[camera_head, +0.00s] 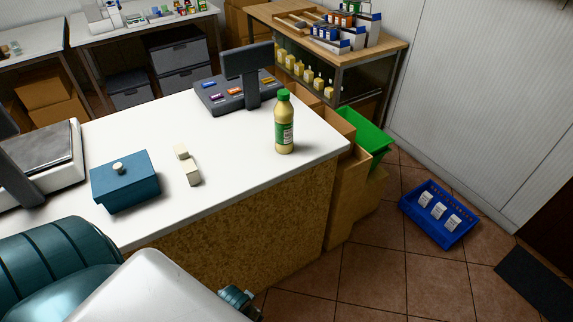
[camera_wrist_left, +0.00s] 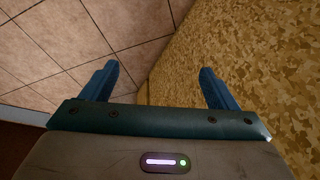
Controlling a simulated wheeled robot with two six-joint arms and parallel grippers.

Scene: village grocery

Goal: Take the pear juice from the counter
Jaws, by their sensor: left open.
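The pear juice (camera_head: 285,125) is a pale yellow bottle with a green cap and a green and white label. It stands upright on the white counter (camera_head: 235,140), near its right end. My left gripper shows in the left wrist view (camera_wrist_left: 158,82), its two blue fingers spread wide with nothing between them. It is beside the particleboard counter front, below the top and apart from the bottle. The bottle is not in the wrist view. My left arm fills the lower left of the head view. My right gripper is not seen.
A cash register (camera_head: 240,92) stands behind the bottle. A blue-teal box (camera_head: 125,184), two small pale blocks (camera_head: 193,173) and a scale (camera_head: 45,160) are further left. A green bin (camera_head: 365,140) and a blue crate (camera_head: 437,235) are right of the counter. Floor is open near its front.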

